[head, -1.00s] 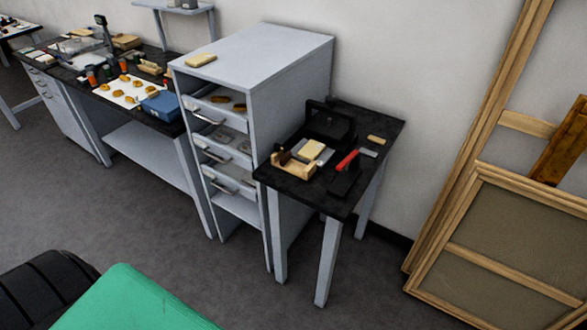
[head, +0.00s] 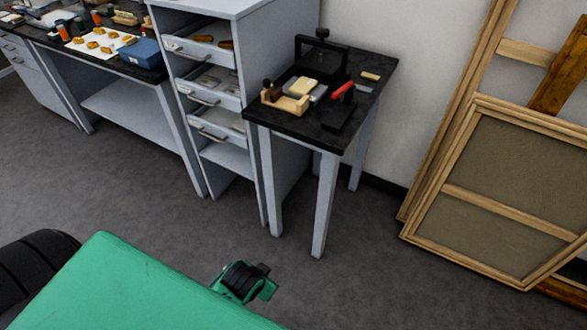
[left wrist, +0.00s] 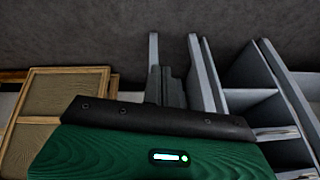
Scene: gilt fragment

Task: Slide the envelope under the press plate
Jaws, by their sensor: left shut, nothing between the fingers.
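A black press (head: 322,62) with an upright frame and a top knob stands at the back of the small black-topped table (head: 285,124). Its plate cannot be made out clearly. A pale cream flat piece (head: 302,87) lies in front of the press, beside a grey sheet. I cannot tell whether it is the envelope. My left gripper (left wrist: 172,86) shows in the left wrist view as dark grey fingers past a black edge, shut and empty, well away from the table. My right gripper is not in view.
A light wooden holder (head: 285,101), a red-handled tool (head: 342,90) and a tan block (head: 371,76) share the tabletop. A grey drawer cabinet (head: 276,60) adjoins it on the left. Framed panels (head: 500,190) lean on the right. The floor (head: 150,200) in front is clear.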

